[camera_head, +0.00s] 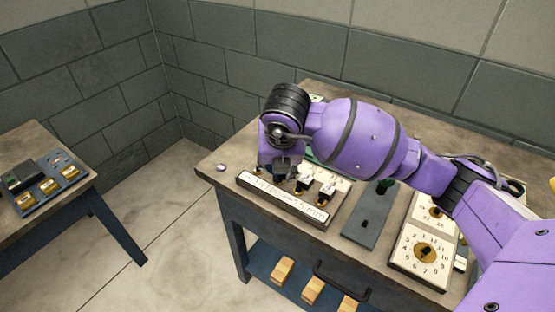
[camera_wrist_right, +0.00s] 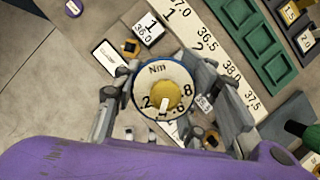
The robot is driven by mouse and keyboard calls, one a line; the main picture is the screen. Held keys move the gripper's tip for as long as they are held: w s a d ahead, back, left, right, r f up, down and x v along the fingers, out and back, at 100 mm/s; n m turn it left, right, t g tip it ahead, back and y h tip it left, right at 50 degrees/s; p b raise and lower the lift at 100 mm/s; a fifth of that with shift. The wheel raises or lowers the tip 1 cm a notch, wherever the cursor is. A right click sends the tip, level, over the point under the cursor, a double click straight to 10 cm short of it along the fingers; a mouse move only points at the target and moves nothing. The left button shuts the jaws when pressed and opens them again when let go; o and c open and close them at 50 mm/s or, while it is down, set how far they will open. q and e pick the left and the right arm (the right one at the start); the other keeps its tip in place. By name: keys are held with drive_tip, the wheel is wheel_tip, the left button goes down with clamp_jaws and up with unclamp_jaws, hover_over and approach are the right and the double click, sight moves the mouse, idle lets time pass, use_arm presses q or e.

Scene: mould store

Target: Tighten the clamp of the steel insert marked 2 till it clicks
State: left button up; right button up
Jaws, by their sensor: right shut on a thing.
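In the right wrist view my right gripper (camera_wrist_right: 165,100) is shut on a round torque driver (camera_wrist_right: 140,88), with one finger on each side of its white "Nm" dial and yellow knob. In the head view my right gripper (camera_head: 284,170) points down over the left part of the insert rack (camera_head: 285,205). An insert marked 1 (camera_wrist_right: 150,27) stands near a strip (camera_wrist_right: 185,25) bearing the numbers 1 and 2. The driver and fingers cover the place below, so I cannot tell whether the driver touches the clamp of insert 2. My left gripper is not in view.
More inserts (camera_head: 327,191) stand right of my gripper. A grey plate (camera_head: 370,222) and a numbered dial board (camera_head: 408,270) lie further right. A small purple disc (camera_head: 220,167) lies near the table's left edge. A separate table (camera_head: 25,230) with a tray stands left across open floor.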

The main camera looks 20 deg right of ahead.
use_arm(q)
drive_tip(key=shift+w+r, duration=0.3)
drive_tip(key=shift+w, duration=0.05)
use_arm(e)
drive_tip(key=shift+m, duration=0.4)
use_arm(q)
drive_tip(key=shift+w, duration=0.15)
use_arm(e)
drive_tip(key=shift+m+h+p, duration=0.5)
drive_tip(key=shift+m+p, duration=0.05)
drive_tip(key=shift+m, duration=0.35)
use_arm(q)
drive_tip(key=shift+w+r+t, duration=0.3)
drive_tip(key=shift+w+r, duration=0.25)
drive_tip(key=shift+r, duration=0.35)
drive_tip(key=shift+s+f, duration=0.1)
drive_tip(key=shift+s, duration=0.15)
